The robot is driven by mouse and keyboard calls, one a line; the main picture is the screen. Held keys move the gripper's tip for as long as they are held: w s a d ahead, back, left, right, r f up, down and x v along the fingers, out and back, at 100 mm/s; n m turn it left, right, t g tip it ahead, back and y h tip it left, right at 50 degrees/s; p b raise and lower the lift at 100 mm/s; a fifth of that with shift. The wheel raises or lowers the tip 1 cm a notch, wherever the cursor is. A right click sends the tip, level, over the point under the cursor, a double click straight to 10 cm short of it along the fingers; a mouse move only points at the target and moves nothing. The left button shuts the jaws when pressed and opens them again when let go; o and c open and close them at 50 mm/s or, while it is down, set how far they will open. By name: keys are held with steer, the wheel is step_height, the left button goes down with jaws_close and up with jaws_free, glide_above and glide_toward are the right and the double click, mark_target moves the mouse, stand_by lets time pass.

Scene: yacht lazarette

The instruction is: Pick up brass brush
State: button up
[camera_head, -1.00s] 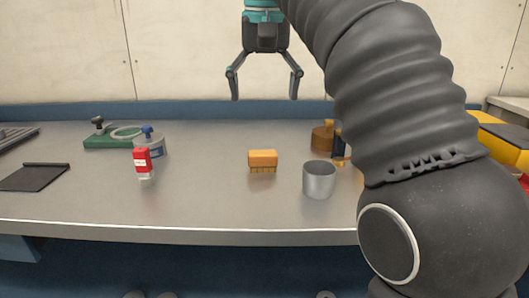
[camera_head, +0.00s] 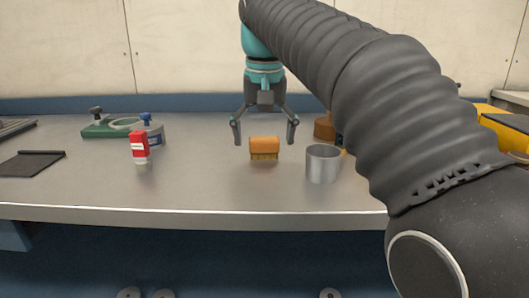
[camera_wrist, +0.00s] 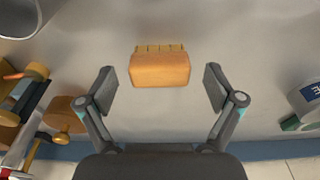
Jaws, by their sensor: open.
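The brass brush (camera_head: 264,148) has an orange block with short yellowish bristles pointing down, and it sits on the grey bench in the head view. My gripper (camera_head: 265,138) is open and empty, with its fingers to the left and right of the brush and seemingly a little above it or behind it. In the wrist view the brush (camera_wrist: 160,69) lies just beyond the open fingertips of my gripper (camera_wrist: 160,85), roughly centred between them. I see no contact between fingers and brush.
A metal cup (camera_head: 323,164) stands close to the right of the brush. A red-and-white bottle (camera_head: 140,147) and a blue-topped container (camera_head: 153,131) stand to the left. A brown object (camera_head: 324,127) is behind the cup. The bench (camera_head: 220,180) is clear in front of the brush.

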mark_target(266, 136)
steer(key=shift+f, duration=0.5)
steer(key=c, duration=1.3)
steer(key=shift+o, duration=0.2)
steer(key=shift+w+r, duration=0.1)
steer(key=shift+r, duration=0.4)
steer(key=r+p, duration=0.1)
steer(key=r, duration=0.1)
steer(key=r+p, duration=0.1)
steer(key=r, duration=0.1)
steer(key=shift+d, duration=0.2)
steer(key=d+r+p, duration=0.2)
steer(key=d+r, duration=0.4)
steer(key=d, duration=0.5)
steer(key=shift+d, duration=0.15)
